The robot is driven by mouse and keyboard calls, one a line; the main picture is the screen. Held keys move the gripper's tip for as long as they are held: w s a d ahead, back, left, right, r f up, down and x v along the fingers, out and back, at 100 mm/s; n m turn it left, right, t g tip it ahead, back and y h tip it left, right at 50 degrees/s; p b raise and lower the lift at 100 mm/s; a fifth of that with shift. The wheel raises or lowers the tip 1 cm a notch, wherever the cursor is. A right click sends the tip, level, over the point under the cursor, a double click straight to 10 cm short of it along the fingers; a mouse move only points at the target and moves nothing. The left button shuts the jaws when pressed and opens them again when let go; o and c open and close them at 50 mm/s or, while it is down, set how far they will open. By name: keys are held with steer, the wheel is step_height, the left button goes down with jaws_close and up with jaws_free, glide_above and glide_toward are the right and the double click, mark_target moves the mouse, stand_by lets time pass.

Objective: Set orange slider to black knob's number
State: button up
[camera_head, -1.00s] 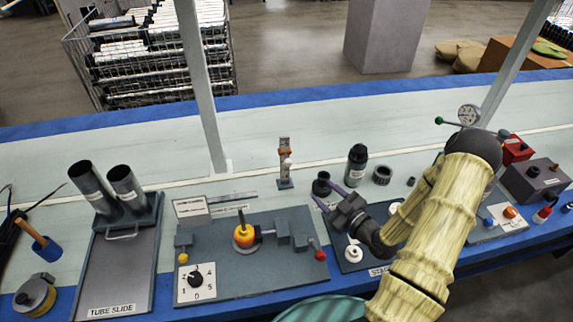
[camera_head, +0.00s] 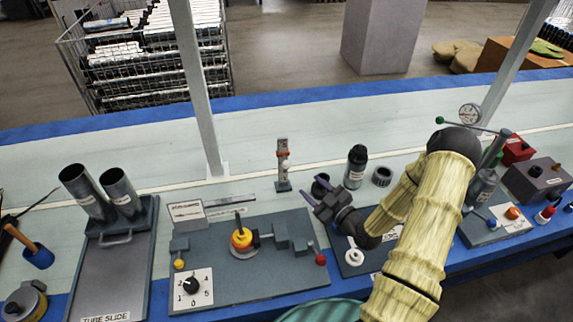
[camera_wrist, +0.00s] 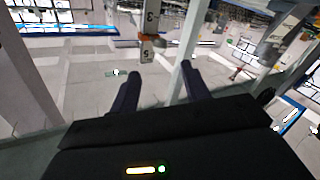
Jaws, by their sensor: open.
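The grey board (camera_head: 235,290) carries a yellow-orange cone piece (camera_head: 242,239) and grey blocks. The tube slide (camera_head: 110,270) is at left. The pale bench behind is clear.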

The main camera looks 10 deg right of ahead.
mark_target(286, 166)
steer(key=x, duration=1.3)
steer(key=shift+a+p, duration=0.1)
steer(key=shift+p, duration=0.3)
steer(key=c, duration=1)
steer(key=shift+f, duration=0.1)
jaws_close()
